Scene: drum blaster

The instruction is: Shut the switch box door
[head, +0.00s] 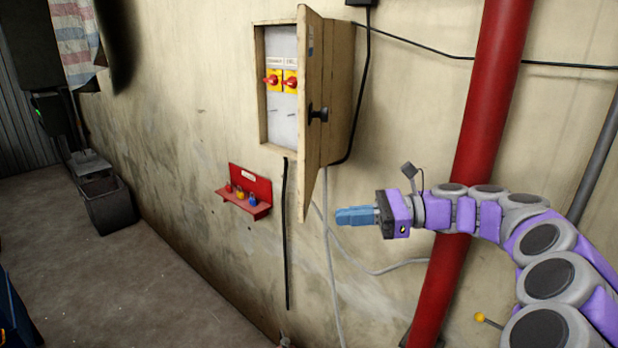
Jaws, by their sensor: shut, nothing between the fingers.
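The switch box (276,140) is mounted on the wall, with a beige frame and a pale inner panel. Two red rotary switches on yellow plates (282,81) show inside it. Its door (311,170) is hinged on the right and stands open, jutting out from the wall. A black handle (319,115) sits on the door. My gripper (342,216) has blue fingers and is shut and empty. It is to the right of the door's lower part in the picture, apart from the handle.
A red vertical pipe (487,95) runs behind my arm on the right. A red wall shelf (250,187) with small padlocks hangs below left of the box. Cables hang along the wall. A dark bin (108,205) stands on the left; the floor between is clear.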

